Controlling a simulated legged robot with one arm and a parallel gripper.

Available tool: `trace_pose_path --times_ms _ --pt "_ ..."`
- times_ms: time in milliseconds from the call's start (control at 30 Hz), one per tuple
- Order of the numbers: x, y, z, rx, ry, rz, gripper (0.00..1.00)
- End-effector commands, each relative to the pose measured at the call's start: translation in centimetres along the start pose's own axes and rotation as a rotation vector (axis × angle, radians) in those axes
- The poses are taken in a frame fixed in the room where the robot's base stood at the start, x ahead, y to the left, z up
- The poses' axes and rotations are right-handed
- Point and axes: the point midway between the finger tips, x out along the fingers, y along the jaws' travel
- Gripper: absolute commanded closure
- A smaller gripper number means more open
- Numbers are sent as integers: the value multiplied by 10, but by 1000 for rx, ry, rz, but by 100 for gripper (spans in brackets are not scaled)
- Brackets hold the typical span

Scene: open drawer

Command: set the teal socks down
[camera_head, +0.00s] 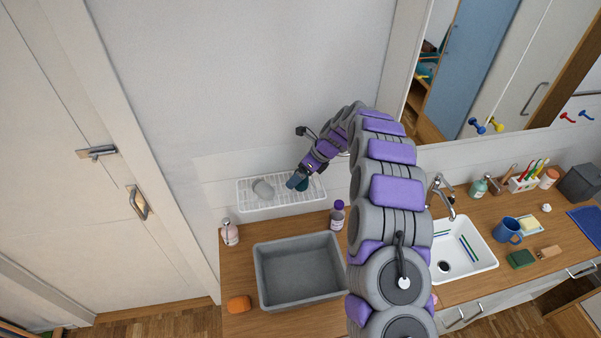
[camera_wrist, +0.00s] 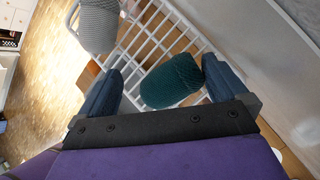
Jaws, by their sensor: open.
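The teal socks (camera_wrist: 172,82) lie as a rolled bundle on the white wire rack (camera_wrist: 150,32). In the wrist view they sit between the two blue fingers of my gripper (camera_wrist: 162,88), with a clear gap on the left side and little or no gap on the right. My gripper is open. In the head view my gripper (camera_head: 299,181) is over the right part of the wire rack (camera_head: 250,206), and the socks (camera_head: 316,186) are mostly hidden behind it.
Below the rack are a grey basin (camera_head: 298,272), a pink bottle (camera_head: 230,232) and a purple bottle (camera_head: 337,214). The wall is close behind the rack.

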Motion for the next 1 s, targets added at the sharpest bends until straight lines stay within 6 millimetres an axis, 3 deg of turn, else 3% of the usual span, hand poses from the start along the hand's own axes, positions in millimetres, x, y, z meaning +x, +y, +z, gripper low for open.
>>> trace_pose_path --times_ms 467,1000 --pt "-20 -1 1 1 -3 -4 0" --pt "-119 -2 -1 0 -4 -1 0"
